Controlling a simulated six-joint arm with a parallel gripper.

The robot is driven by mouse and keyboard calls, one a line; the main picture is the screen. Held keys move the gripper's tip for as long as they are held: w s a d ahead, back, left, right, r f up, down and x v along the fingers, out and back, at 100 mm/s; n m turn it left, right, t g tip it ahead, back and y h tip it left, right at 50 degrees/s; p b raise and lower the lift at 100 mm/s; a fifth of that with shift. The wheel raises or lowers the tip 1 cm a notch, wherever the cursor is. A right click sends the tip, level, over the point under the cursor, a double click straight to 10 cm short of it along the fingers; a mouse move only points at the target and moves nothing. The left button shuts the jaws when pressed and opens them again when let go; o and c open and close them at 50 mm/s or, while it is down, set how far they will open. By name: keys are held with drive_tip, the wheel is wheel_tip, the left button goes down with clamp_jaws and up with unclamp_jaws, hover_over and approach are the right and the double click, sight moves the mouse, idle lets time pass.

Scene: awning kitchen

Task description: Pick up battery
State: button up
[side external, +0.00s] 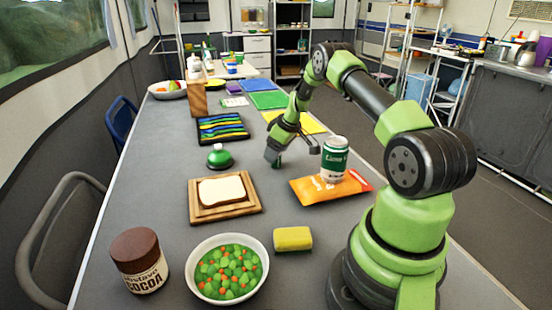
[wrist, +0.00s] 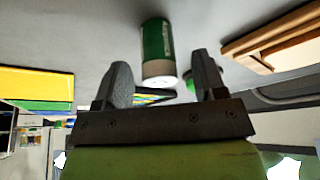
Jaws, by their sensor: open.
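The battery (wrist: 157,42) is a green cylinder with a pale end. In the wrist view it stands beyond my fingertips, sideways in the gap between them. In the side view only a small green part of the battery (side external: 277,164) shows on the grey table, just below the nearer finger; the rest is hidden. My gripper (side external: 292,155) is low over the table, with its fingers spread and nothing held. The wrist view also shows my gripper (wrist: 162,78) open. I cannot tell the exact gap between fingers and battery.
A Lime can (side external: 334,160) stands on an orange packet (side external: 312,192) right of the gripper. A green-topped bell-like object (side external: 219,157) and a wooden board (side external: 250,212) with bread lie left.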

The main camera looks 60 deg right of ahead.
drive_tip(key=shift+x, duration=1.35)
drive_tip(key=shift+c, duration=0.4)
drive_tip(key=c, duration=1)
drive_tip(key=shift+o, duration=0.2)
drive_tip(key=shift+r, duration=0.1)
